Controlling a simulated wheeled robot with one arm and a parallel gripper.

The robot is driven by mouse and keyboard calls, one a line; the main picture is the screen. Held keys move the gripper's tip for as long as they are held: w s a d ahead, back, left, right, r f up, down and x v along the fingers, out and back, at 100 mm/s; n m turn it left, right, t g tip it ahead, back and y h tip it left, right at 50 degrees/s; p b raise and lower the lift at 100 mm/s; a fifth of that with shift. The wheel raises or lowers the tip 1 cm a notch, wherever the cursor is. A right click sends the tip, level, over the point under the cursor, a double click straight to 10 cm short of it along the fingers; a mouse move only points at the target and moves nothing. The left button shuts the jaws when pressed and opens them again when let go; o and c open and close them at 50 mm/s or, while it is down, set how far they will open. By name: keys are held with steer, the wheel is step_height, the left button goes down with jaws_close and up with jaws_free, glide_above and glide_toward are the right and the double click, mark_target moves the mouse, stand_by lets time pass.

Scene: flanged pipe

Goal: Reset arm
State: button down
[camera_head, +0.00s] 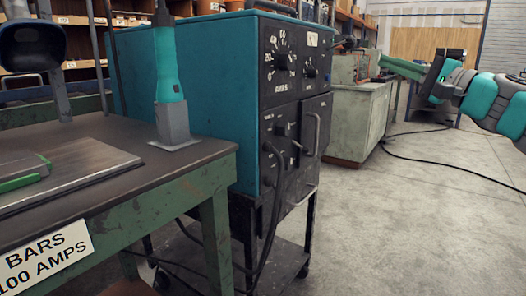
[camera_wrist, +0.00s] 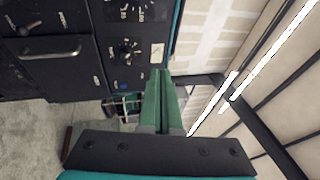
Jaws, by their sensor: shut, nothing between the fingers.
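My arm reaches in from the right edge of the head view, held out level above the open floor. My gripper (camera_head: 386,62) points left there, toward the space beside the welding machine (camera_head: 190,65), and appears apart from it. In the wrist view my gripper (camera_wrist: 160,74) shows its two green fingers pressed together with nothing between them. The welding machine's black dial panel (camera_wrist: 125,50) fills the upper left of that sideways view. No flanged pipe shows in either view.
A green workbench (camera_head: 200,185) at left bears a metal plate (camera_head: 75,165) and a teal tool (camera_head: 168,75) upright in a grey holder. A black cable (camera_head: 430,160) lies on the floor near a pale green cabinet (camera_head: 355,120). Floor at right is otherwise clear.

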steer(key=s+a+f+n+g+p, duration=0.1)
steer(key=s+a+f+n+g, duration=0.25)
steer(key=a, duration=0.55)
steer(key=s+a+f+n+g+p, duration=0.1)
steer(key=s+a+f+n+g, duration=0.25)
steer(key=a, duration=0.55)
steer(key=s+a+f+n+g+h, duration=0.1)
steer(key=s+a+f+g+h, duration=0.1)
steer(key=s+a+f, duration=0.35)
steer(key=s+a+f+n+g+h, duration=0.1)
steer(key=s+a+f+g+h, duration=0.15)
steer(key=f, duration=0.65)
steer(key=s+d+f+n+g+h+p, duration=0.1)
steer(key=s+d+f+g+h+p, duration=0.2)
steer(key=s+f, duration=0.9)
steer(key=s+d+f+g+h, duration=0.3)
steer(key=s+d+f+h, duration=0.2)
steer(key=s+d+f, duration=0.4)
steer(key=s+d, duration=0.2)
steer(key=s, duration=0.1)
steer(key=shift+s+d+f+n, duration=0.15)
steer(key=shift+f+n, duration=0.15)
steer(key=shift+n, duration=0.1)
steer(key=shift+g+h, duration=0.25)
